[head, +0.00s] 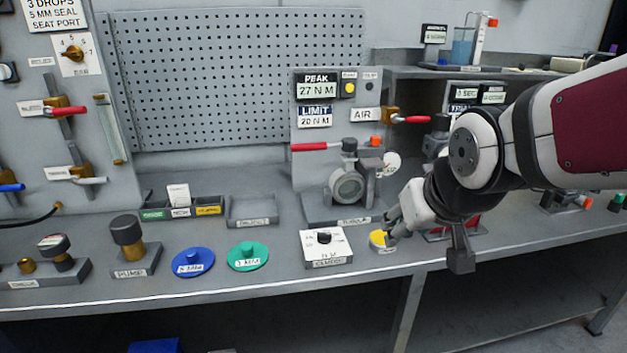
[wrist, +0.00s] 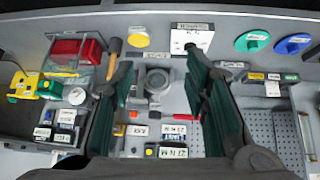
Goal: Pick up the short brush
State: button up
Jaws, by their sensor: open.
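My gripper (head: 425,244) hangs over the front of the bench, right of the yellow disc (head: 381,240). In the wrist view its two dark green fingers (wrist: 160,62) are spread wide, with nothing held between them. My gripper and arm cover that spot in the head view.
A white dial box (head: 326,246), green disc (head: 247,256) and blue disc (head: 193,262) line the front edge. The round valve fixture (head: 347,187) stands behind the gripper. The red tray (wrist: 75,50) is beside the tan item. An empty grey tray (head: 252,211) sits further left.

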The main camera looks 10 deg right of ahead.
jog(key=w+d+f+t+h, duration=0.1)
jog(key=w+d+f+t, duration=0.3)
jog(key=w, duration=0.5)
jog(key=w+d+f+t, duration=0.1)
jog(key=w+d+f, duration=0.4)
jog(key=w, duration=0.4)
jog(key=w+d+f+m+t+h+p, duration=0.1)
jog(key=d+f+m+t+h, duration=0.2)
jog(key=d+f+t, duration=0.35)
jog(key=shift+g, duration=0.75)
jog(key=shift+d+f+p+x, duration=0.1)
jog(key=shift+f+x, duration=0.05)
jog(key=shift+x, duration=2.2)
jog(key=shift+d+f+p+x, duration=0.1)
jog(key=shift+f+p+x, duration=0.05)
jog(key=shift+x, duration=2.2)
jog(key=shift+f+p+x, duration=0.1)
jog(key=shift+f+x, duration=0.05)
jog(key=shift+x, duration=2.2)
jog(key=shift+s, duration=0.1)
jog(key=shift+c, duration=0.2)
grip_shut()
